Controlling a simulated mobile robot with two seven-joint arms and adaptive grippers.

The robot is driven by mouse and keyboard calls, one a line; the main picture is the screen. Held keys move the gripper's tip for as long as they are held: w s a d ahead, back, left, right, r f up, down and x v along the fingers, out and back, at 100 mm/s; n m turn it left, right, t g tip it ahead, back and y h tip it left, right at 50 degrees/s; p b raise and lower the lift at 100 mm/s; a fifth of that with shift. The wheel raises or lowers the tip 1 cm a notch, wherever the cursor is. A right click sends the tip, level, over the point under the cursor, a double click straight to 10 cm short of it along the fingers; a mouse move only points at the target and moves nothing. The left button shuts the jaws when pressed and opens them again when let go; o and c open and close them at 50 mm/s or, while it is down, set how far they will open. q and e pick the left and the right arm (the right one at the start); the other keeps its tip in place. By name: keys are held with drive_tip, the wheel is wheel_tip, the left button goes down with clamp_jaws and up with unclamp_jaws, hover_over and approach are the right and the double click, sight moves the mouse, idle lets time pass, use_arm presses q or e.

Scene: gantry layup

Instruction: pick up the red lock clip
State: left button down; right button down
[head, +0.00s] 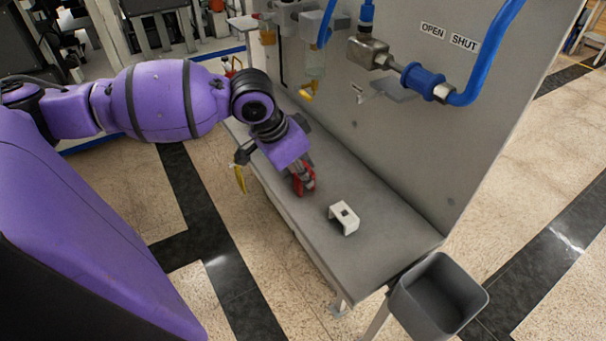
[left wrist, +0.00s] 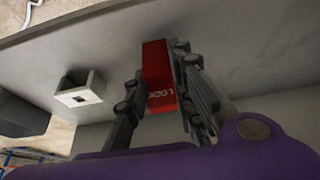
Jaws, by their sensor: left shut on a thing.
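The red lock clip (left wrist: 156,78) carries the word LOCK and sits between the two fingers of my left gripper (left wrist: 160,105) in the left wrist view. In the head view my left gripper (head: 303,181) is above the grey bench, shut on the red lock clip (head: 309,180). The fingers partly hide the clip. I cannot tell whether the clip touches the bench top. My right gripper is not in view.
A white block with a square hole (head: 344,217) lies on the grey bench (head: 385,245), right of the clip. A grey bin (head: 447,292) stands at the bench's right end. A panel behind carries a blue valve and pipe (head: 422,80) with OPEN and SHUT labels.

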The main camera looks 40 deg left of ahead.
use_arm(q)
drive_tip(key=shift+r, duration=0.15)
